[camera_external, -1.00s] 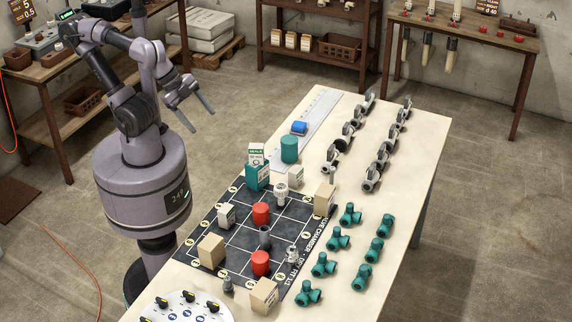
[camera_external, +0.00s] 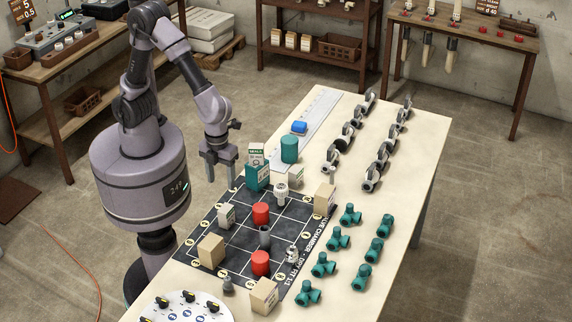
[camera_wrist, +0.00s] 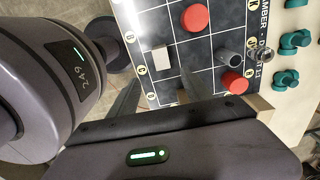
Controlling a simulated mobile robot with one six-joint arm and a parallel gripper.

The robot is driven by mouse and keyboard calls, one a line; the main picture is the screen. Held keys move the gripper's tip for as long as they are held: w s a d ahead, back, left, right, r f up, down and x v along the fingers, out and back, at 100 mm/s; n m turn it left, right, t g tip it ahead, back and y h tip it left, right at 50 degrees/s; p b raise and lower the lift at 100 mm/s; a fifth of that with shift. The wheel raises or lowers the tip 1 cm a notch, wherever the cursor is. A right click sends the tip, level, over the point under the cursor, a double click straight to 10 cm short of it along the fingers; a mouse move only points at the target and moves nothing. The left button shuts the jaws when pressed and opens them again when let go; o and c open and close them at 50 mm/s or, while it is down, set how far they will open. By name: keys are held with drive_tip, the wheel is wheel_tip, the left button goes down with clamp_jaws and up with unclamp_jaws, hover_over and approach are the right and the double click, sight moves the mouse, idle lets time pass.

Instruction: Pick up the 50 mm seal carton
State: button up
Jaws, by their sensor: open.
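A white carton with a green "SEALS" label (camera_external: 256,151) stands at the back left of the table, just behind a teal box (camera_external: 257,178) that hides its lower part. Its size marking is too small to read, so I cannot confirm 50 mm. My gripper (camera_external: 221,184) is open and empty, fingers pointing down, to the left of the teal box near the table's left edge. It is apart from the carton. The labelled carton does not show clearly in the wrist view.
A black gridded mat (camera_external: 238,238) holds red cylinders (camera_external: 261,213), a small white box (camera_external: 226,215), which also shows in the wrist view (camera_wrist: 160,58), and a tan box (camera_external: 210,250). A teal cylinder (camera_external: 289,149) stands behind. Teal pipe fittings (camera_external: 338,239) fill the right side.

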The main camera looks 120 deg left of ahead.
sight(224, 208)
wheel_tip(224, 208, down, 11)
drive_tip(key=b, duration=0.4)
drive_tip(key=f+b, duration=0.1)
drive_tip(key=f, duration=0.1)
drive_tip(key=f+b, duration=0.2)
drive_tip(key=f, duration=0.1)
drive_tip(key=shift+w+a+f, duration=0.15)
drive_tip(key=shift+w+f, duration=0.05)
drive_tip(key=shift+r, duration=0.15)
drive_tip(key=shift+c, duration=0.7)
clamp_jaws()
